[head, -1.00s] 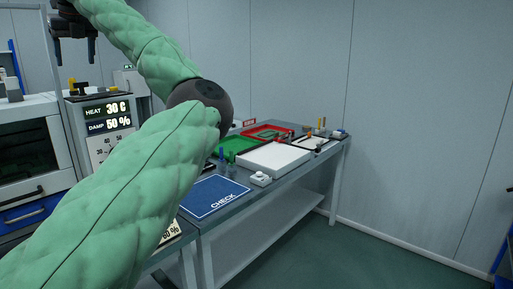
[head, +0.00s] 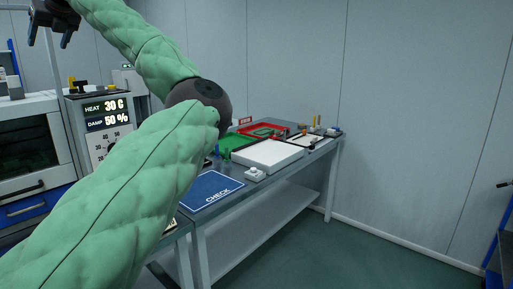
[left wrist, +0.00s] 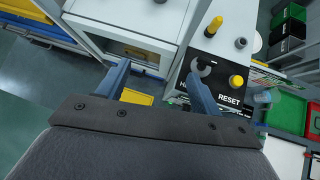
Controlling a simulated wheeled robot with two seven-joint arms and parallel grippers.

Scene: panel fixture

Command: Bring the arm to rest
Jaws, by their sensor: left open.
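My left arm, in a green quilted sleeve, rises across the left of the head view and bends at a dark round elbow. My left gripper (head: 49,40) is at the top left of that view, raised above the oven-like cabinet and the panel box. In the left wrist view the same gripper (left wrist: 158,72) has its two blue-grey fingers wide apart with nothing between them. Below them are the white cabinet (left wrist: 125,18) and the black-topped panel box (left wrist: 220,60) marked RESET. My right gripper is in neither view.
The panel box (head: 103,107) reads HEAT 30 C and DAMP 50%. The table holds a blue CHECK mat (head: 210,190), a white tray (head: 268,155), a green tray (head: 234,141) and a red tray (head: 262,130).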

